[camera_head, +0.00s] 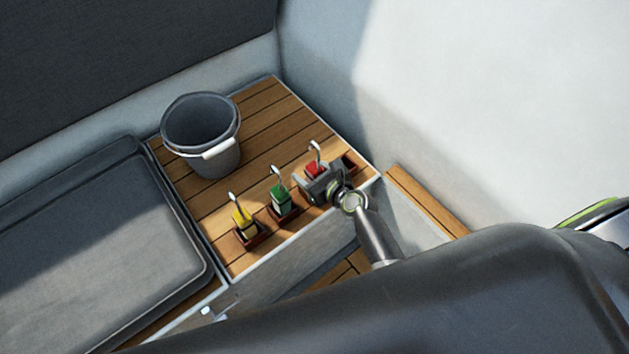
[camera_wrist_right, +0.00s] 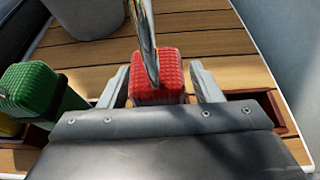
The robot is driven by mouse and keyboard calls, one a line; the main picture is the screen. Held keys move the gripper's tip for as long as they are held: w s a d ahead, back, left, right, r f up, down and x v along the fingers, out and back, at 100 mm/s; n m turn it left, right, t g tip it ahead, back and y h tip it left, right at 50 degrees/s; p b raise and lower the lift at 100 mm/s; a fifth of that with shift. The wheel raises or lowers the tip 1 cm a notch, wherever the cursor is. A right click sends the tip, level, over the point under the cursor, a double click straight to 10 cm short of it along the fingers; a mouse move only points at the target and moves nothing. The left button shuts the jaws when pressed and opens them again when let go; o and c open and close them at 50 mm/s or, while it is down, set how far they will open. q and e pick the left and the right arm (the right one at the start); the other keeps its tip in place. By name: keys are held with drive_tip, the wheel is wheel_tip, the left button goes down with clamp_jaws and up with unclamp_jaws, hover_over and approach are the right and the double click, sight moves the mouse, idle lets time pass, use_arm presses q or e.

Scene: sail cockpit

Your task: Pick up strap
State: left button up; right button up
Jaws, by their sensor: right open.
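A red strap bundle (camera_head: 315,169) with a metal hook stands near the right end of the slatted wooden bench. It also shows in the right wrist view (camera_wrist_right: 157,76), with its hook rising toward the camera. My right gripper (camera_head: 311,178) is at the red strap, open, with one finger on each side of it. In the wrist view the fingers (camera_wrist_right: 160,88) flank the red block; small gaps seem to show, so contact is unclear. A green strap (camera_head: 280,197) and a yellow strap (camera_head: 243,222) with hooks stand in small brown holders to its left. My left gripper is not in view.
A grey bucket (camera_head: 201,135) with a white handle grip stands at the back left of the bench (camera_head: 262,105). A brown recessed holder (camera_head: 349,162) lies right of the red strap. A grey cushion (camera_head: 90,240) lies at left. White walls rise at right.

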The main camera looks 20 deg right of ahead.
drive_tip(key=shift+c, duration=0.5)
drive_tip(key=c, duration=1.2)
drive_tip(key=shift+o, duration=0.2)
drive_tip(key=shift+r, duration=0.15)
